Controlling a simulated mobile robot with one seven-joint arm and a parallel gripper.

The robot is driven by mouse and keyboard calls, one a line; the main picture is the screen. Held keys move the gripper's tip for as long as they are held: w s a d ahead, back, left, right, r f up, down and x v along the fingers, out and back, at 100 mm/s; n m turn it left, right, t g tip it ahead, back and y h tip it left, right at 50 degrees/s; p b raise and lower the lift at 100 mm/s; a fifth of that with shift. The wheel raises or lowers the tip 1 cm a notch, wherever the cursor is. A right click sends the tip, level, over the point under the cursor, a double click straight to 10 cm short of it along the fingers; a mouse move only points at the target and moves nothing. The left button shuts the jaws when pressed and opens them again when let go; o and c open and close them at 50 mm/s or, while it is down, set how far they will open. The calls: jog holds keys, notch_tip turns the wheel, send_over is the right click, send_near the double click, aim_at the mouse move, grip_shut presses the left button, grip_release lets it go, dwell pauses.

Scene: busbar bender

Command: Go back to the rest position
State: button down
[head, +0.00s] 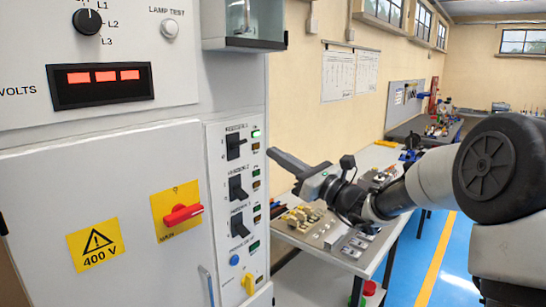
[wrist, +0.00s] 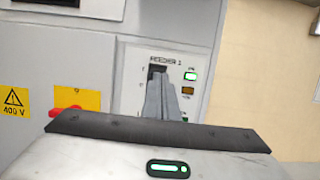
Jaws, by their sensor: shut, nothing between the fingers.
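My gripper (head: 274,156) is shut and empty, held in the air just right of the grey cabinet's feeder panel (head: 220,150). In the wrist view its closed fingers (wrist: 163,88) point toward the Feeder 1 switch (wrist: 156,71) and hide its lower part. A gap shows between the fingertips and the panel in the head view. The black Feeder 1 switch (head: 236,146) sits above two more black switches (head: 238,188) and (head: 239,225). The green lamp (wrist: 190,76) beside Feeder 1 is lit; the amber lamp (wrist: 188,91) below looks dim.
The cabinet door carries a red main handle (head: 182,215) and a 400 V sign (head: 95,245). A yellow knob (head: 249,284) sticks out low on the panel. A workbench (head: 335,243) with small parts stands beneath my arm. Blue floor (head: 455,255) is open beyond the bench.

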jog(key=shift+d, duration=0.1)
jog(key=s+a+f+n+g+h, duration=0.2)
jog(key=s+n+g, duration=0.1)
jog(key=s+n, duration=0.3)
jog(key=s+a+f+n+g+h, duration=0.1)
jog(key=s+a+f+n+g, duration=0.25)
jog(key=s, duration=0.45)
jog(key=s+a+f+n+g+h, duration=0.2)
jog(key=s+n+g, duration=0.1)
jog(key=s+n, duration=0.3)
jog(key=s+d+f+n+t+h, duration=0.1)
jog(key=s+d+f+n+h, duration=0.2)
jog(key=s+d+n+h, duration=0.2)
jog(key=s+d+f+n+t+h, duration=0.1)
jog(key=s+d+f+n+h, duration=0.2)
jog(key=s+d, duration=0.9)
jog(key=d+n+h, duration=0.2)
jog(key=d+h, duration=0.2)
jog(key=d, duration=0.2)
jog(key=shift+d, duration=0.2)
